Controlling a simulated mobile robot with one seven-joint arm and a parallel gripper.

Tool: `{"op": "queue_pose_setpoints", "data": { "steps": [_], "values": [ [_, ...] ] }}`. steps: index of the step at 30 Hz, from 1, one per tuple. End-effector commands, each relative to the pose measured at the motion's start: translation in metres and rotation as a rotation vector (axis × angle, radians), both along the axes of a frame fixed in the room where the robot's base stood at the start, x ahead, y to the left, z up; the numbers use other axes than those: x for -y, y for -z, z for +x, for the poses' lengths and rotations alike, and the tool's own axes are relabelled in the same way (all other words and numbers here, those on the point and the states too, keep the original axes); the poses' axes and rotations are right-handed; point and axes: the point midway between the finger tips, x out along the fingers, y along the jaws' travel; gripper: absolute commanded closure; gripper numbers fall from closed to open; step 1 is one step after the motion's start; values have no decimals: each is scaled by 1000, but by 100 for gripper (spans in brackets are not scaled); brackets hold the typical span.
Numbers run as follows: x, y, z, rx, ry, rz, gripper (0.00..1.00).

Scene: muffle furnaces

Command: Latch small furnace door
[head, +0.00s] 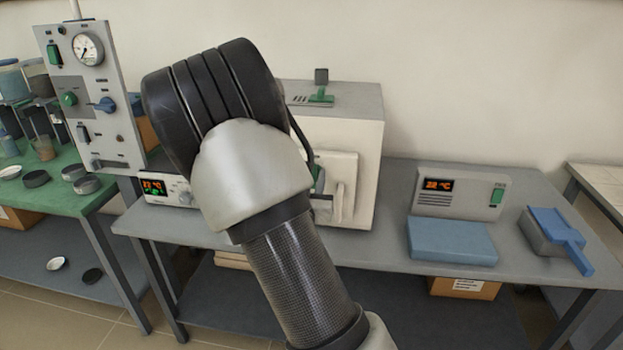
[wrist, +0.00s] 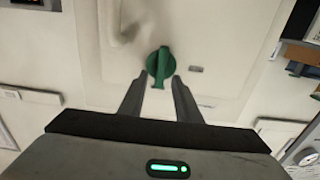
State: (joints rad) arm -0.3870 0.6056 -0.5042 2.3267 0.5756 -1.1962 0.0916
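The small furnace (head: 361,135) is a cream box on the grey bench, with its front partly hidden behind my arm in the head view. Its pale door (head: 345,175) looks flush against the front, though I cannot tell if it is fully closed. A green latch knob (wrist: 159,64) with a bar handle sits on the furnace front in the wrist view. My gripper (wrist: 159,79) is open, with its two dark fingertips on either side of the bar's lower end in the picture. I cannot tell whether they touch it. In the head view my arm hides the gripper.
An orange-lit controller (head: 167,189) stands left of the furnace. To the right are a second controller (head: 459,194), a blue block (head: 451,242) and a blue-handled scoop (head: 556,232). A gauge panel (head: 91,98) stands at left. The bench between furnace and blue block is clear.

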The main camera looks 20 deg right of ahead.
Motion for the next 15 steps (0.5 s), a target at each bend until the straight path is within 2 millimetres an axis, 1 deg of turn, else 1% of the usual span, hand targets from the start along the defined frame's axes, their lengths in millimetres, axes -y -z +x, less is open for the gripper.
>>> {"op": "queue_pose_setpoints", "data": {
  "steps": [3,10,11,15],
  "values": [
    [3,0,4,-1,0,1,70],
    [3,0,4,-1,0,1,70],
    [3,0,4,-1,0,1,73],
    [3,0,4,-1,0,1,97]
  ]
}}
